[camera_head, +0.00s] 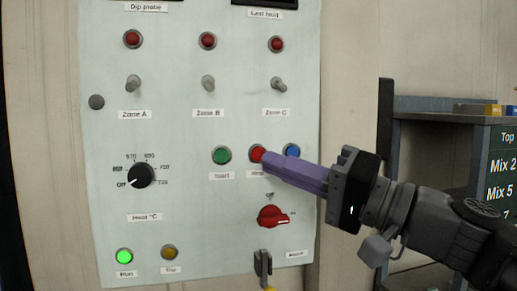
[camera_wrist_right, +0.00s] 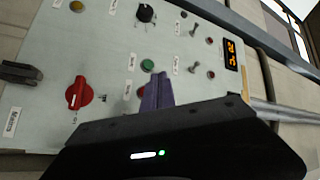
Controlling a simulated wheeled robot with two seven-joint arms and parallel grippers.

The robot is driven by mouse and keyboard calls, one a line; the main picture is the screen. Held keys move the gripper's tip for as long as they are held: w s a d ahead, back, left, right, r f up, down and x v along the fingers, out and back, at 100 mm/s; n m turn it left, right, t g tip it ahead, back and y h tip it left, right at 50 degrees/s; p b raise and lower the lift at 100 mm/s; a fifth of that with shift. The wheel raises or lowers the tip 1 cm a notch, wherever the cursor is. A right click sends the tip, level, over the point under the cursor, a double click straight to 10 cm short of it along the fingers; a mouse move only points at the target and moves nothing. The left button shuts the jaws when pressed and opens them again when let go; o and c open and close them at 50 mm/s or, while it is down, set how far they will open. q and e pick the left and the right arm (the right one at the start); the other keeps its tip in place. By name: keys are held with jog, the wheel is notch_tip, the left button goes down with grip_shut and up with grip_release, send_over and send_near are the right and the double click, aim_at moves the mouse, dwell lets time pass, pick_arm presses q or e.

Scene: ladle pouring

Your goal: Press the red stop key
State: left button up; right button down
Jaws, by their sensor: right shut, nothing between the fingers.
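The red stop key (camera_head: 257,153) is a round button on the pale control panel (camera_head: 190,120), between a green key (camera_head: 221,155) and a blue key (camera_head: 292,151). My right gripper (camera_head: 265,162) is shut and empty. Its purple fingers point left, with the tips at the lower right edge of the red key in the head view; whether they touch it I cannot tell. In the right wrist view the purple fingertips (camera_wrist_right: 158,80) sit just below the green key (camera_wrist_right: 147,65), and a little red shows beside them. My left gripper is not in view.
A red rotary switch (camera_head: 272,216) sits below the keys and a black heat knob (camera_head: 141,176) to the left. Toggle switches such as the Zone C one (camera_head: 279,84) stick out above. A lit green lamp (camera_head: 124,256) is lower left. A grey shelf (camera_head: 450,104) stands at right.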

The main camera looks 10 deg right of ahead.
aim_at(258, 154)
jog(key=shift+w+a, duration=0.1)
jog(key=shift+w, duration=2.1)
jog(key=shift+w+b, duration=0.45)
jog(key=shift+b, duration=0.05)
jog(key=shift+w, duration=0.35)
dwell(0.8)
dwell(0.3)
jog(key=shift+s+b, duration=0.6)
jog(key=shift+s, duration=0.2)
